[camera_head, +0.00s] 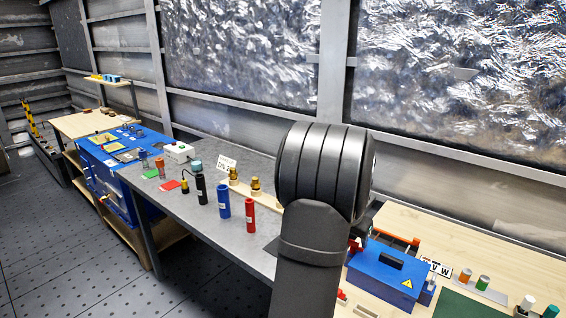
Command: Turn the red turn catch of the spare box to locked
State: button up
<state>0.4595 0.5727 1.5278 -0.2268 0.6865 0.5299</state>
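A blue box (388,272) with a black handle on its lid and a yellow warning triangle stands on the light wooden bench at the lower right; it may be the spare box, but no name shows on it. Small red parts show beside its left end, and I cannot tell whether one is the turn catch. My dark arm rises in front of the box's left side and hides part of it. Part of my wrist and gripper (360,232) shows just right of the arm, above the box's back left corner. The fingertips are not clear.
A grey bench (195,205) to the left holds red, blue and black cylinders and brass parts. Right of the box are a "V W" label (436,268), a grey strip (482,290) with colored cylinders and a green mat (465,305). A wall with windows closes the back.

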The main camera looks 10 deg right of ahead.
jog(key=s+a+r+n, duration=0.1)
jog(key=s+a+r, duration=0.15)
jog(key=r, duration=0.55)
jog(key=s+a+r+n, duration=0.1)
jog(key=s+r, duration=0.2)
jog(key=r, duration=0.4)
jog(key=shift+y, duration=0.3)
jog(key=x, duration=1.1)
jog(key=w+x, duration=0.1)
jog(key=x, duration=0.5)
jog(key=shift+w+a, duration=0.1)
jog(key=shift+a, duration=0.1)
jog(key=shift+c, duration=0.4)
jog(key=c, duration=0.9)
jog(key=shift+m, duration=0.7)
jog(key=o, duration=1)
